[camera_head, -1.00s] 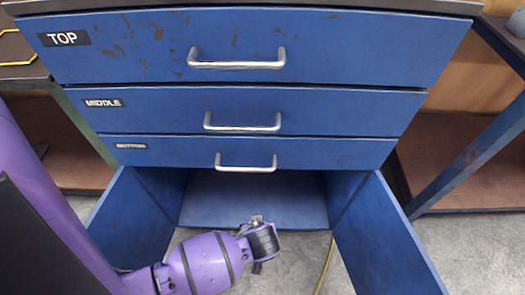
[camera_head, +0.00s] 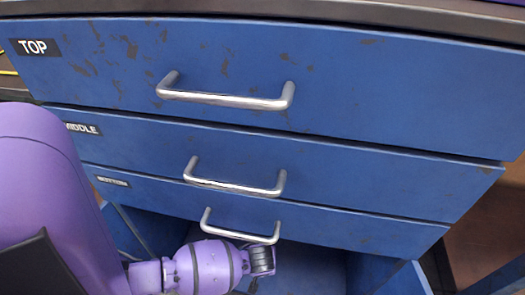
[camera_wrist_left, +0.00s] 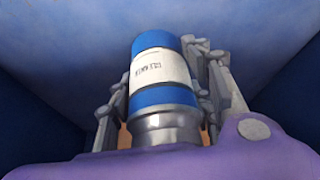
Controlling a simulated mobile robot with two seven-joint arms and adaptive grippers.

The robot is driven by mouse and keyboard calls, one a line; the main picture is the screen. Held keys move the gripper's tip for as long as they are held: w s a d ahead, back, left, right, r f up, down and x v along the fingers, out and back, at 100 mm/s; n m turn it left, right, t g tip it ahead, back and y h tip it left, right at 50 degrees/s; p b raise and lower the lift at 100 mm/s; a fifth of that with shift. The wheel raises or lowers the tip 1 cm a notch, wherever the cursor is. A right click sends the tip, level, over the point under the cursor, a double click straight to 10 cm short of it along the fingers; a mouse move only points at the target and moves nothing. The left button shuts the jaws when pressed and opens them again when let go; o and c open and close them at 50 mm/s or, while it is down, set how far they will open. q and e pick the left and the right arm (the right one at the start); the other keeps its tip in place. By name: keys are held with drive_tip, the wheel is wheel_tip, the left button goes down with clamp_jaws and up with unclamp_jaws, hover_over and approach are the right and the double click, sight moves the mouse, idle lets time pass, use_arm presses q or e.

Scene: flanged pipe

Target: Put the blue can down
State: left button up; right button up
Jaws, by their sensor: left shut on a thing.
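The blue can (camera_wrist_left: 160,68) with a white label shows in the left wrist view, its axis roughly along the picture's height. My left gripper (camera_wrist_left: 165,85) is shut on it, with grey fingers on both sides of the can. In the head view my purple left arm reaches down to the lower opening of the blue cabinet (camera_head: 330,75), below the bottom drawer. The gripper fingers and the can are hidden there. In the wrist view a blue surface (camera_wrist_left: 70,55) lies behind the can; I cannot tell whether the can touches it. My right gripper is not in view.
The cabinet's top drawer (camera_head: 360,90), middle drawer (camera_head: 360,165) and bottom drawer (camera_head: 340,225) are shut, with metal handles sticking out. The bottom handle (camera_head: 240,236) is close above my left wrist. Lower doors stand open at both sides, the right door (camera_head: 408,280) partly cut off.

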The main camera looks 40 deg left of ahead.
use_arm(q)
drive_tip(key=shift+w+a+f+b, duration=0.35)
drive_tip(key=shift+w+a+f, duration=0.1)
drive_tip(key=shift+f, duration=0.2)
drive_tip(key=shift+w+a+f+b, duration=0.3)
drive_tip(key=shift+w+a+f, duration=0.1)
drive_tip(key=shift+f, duration=0.2)
wheel_tip(320, 180, down, 4)
drive_tip(key=shift+a+r+b, duration=0.1)
drive_tip(key=shift+r+b, duration=0.15)
drive_tip(key=shift+b, duration=0.65)
drive_tip(key=shift+w+r, duration=0.1)
drive_tip(key=shift+r, duration=0.05)
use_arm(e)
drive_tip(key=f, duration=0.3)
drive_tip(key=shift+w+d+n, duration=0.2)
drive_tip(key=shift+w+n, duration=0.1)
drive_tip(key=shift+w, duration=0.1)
use_arm(q)
drive_tip(key=o, duration=1.5)
drive_tip(key=shift+f, duration=0.2)
